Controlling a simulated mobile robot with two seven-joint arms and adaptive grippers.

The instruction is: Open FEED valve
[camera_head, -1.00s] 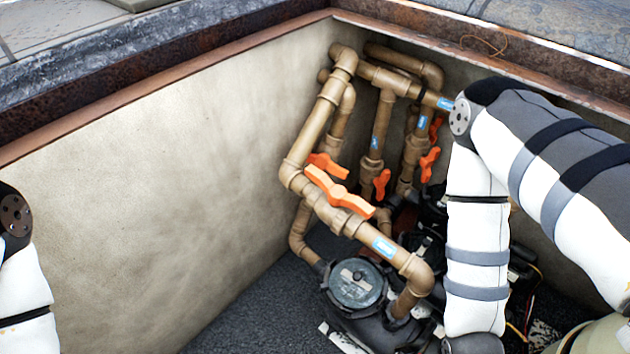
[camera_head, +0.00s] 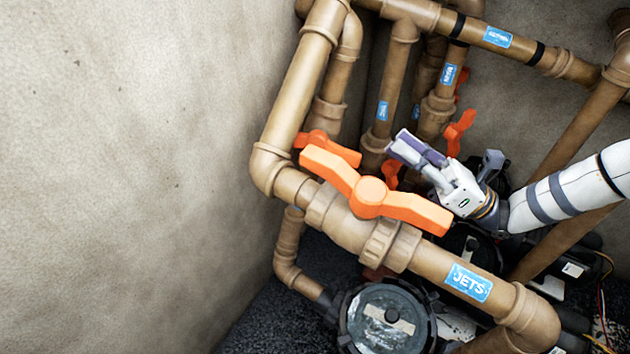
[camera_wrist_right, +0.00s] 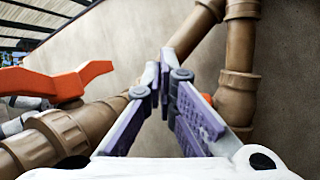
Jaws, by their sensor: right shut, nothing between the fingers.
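Several orange valve handles sit on brown pipes. The largest handle (camera_head: 370,195) is on the front pipe, whose blue label (camera_head: 468,283) reads JETS. Behind it are another handle (camera_head: 328,148), a small one (camera_head: 390,177) and an upright one (camera_head: 460,131). I cannot read FEED on any label. My right gripper (camera_head: 408,148) is shut and empty, behind and right of the big handle, its purple fingers pointing up-left. In the right wrist view its fingertips (camera_wrist_right: 166,62) meet, with an orange handle (camera_wrist_right: 60,85) to the left. My left gripper is out of view.
A plain wall (camera_head: 130,150) closes off the left side. A black pump with a round lid (camera_head: 390,322) stands below the JETS pipe. A label (camera_head: 498,37) marks the top pipe. Pipes crowd around my right gripper; a pipe (camera_head: 580,125) rises at the right.

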